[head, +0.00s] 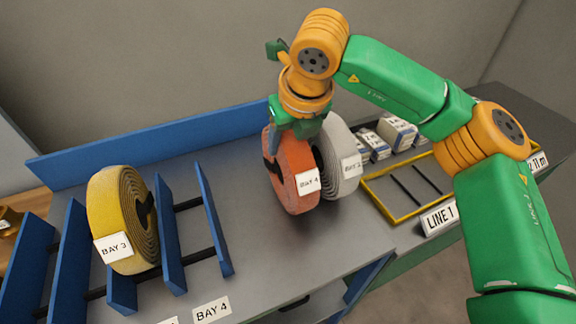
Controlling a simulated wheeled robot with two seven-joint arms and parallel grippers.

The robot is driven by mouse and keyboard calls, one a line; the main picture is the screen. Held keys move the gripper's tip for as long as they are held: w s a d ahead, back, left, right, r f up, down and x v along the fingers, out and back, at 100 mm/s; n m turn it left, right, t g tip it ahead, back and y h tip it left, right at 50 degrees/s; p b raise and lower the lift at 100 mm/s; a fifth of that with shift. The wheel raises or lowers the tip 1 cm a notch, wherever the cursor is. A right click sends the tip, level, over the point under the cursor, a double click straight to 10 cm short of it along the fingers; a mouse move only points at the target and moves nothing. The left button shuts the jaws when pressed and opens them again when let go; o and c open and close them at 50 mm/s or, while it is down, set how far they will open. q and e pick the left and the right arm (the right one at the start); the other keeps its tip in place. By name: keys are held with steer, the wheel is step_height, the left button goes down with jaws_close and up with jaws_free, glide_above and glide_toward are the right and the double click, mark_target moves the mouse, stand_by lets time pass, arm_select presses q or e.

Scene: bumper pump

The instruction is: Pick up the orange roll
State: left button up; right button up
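The orange roll (294,180) is a coiled hose or strap with a white "BAY 4" label. It stands upright on the grey bench, beside and partly in front of a white roll (343,160). My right gripper (292,130) points down at the top of the orange roll, with its fingers at the upper rim. The roll and the gripper's own body partly hide the fingertips, so I cannot tell whether they are closed on it. My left gripper is not in view.
A yellow roll (120,215) labelled "BAY 3" stands between blue dividers (212,220) at left. The slot right of it is empty, above a "BAY 4" sign (212,311). A yellow frame (400,213) and white boxes (396,132) lie at right. The middle bench is clear.

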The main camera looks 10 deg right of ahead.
jaws_close()
steer(key=shift+w, duration=0.1)
